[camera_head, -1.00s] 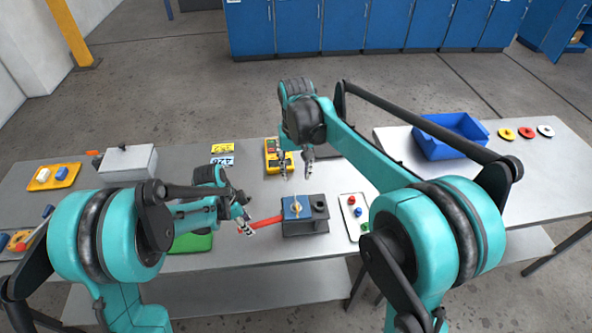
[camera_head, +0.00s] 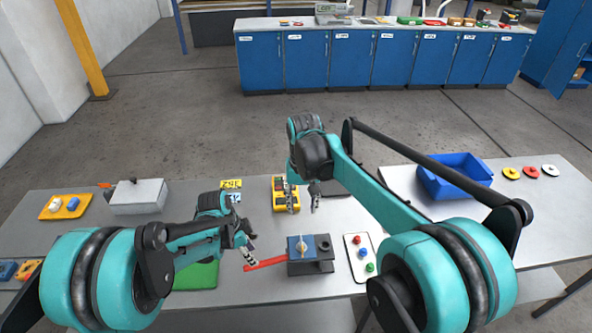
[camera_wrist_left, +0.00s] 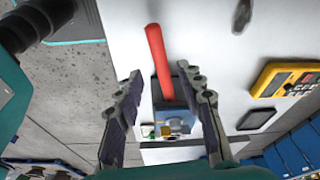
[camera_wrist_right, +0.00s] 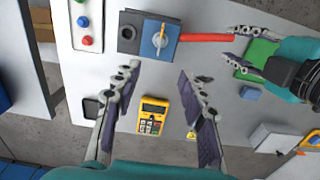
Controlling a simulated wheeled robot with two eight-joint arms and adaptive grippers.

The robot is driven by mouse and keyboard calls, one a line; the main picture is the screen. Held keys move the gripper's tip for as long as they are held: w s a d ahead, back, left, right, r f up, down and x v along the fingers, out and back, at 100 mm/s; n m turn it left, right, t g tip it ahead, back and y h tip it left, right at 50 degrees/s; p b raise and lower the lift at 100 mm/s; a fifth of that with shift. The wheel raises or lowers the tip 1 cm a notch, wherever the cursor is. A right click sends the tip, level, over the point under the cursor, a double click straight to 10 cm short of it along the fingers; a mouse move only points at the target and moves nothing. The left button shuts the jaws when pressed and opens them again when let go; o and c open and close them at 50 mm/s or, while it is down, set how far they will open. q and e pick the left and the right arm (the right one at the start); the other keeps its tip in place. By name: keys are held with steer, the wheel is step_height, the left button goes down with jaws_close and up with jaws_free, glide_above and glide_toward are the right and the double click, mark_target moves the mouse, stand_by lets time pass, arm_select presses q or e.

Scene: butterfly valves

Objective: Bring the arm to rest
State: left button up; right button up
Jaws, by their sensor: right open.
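The valve unit, a dark block with a blue plate (camera_head: 293,246) and a brass-coloured centre, stands on the table. Its long red handle (camera_head: 267,263) points left. My left gripper (camera_head: 249,256) is at the handle's free end; in the left wrist view its fingers are spread, with the handle (camera_wrist_left: 159,60) seen between them, and I see no grip on it. My right gripper (camera_head: 303,204) is open and empty over the table behind the valve, near a yellow meter (camera_head: 280,197); its spread fingers also show in the right wrist view (camera_wrist_right: 158,72).
A white tray with coloured knobs (camera_head: 350,266) lies right of the valve. A blue bin (camera_head: 450,184) and coloured discs (camera_head: 530,172) are further right. A grey box (camera_head: 137,197), yellow tray (camera_head: 54,211) and green mat (camera_head: 203,275) are left.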

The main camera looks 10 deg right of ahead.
arm_select(q)
steer(key=s+a+r+n+t+y+b, duration=0.1)
steer(key=s+a+r+n+t+b, duration=0.2)
steer(key=s+a+r+n+b, duration=0.35)
steer(key=s+a+f+n+t+y+b, duration=0.1)
steer(key=s+a+n+t+b, duration=0.2)
steer(key=s+n, duration=0.6)
steer(key=shift+s+f+t+y+b, duration=0.3)
steer(key=shift+s+f+y+b, duration=0.1)
steer(key=shift+s, duration=0.6)
arm_select(e)
steer(key=s+d+f+t, duration=0.2)
steer(key=s+d+f, duration=0.1)
steer(key=s, duration=0.4)
steer(key=s+d+f+t, duration=0.2)
steer(key=s+d+f, duration=0.1)
steer(key=s, duration=0.4)
steer(key=s+d+f+t, duration=0.3)
steer(key=s+d+f, duration=0.1)
steer(key=s, duration=0.3)
steer(key=shift+f, duration=0.55)
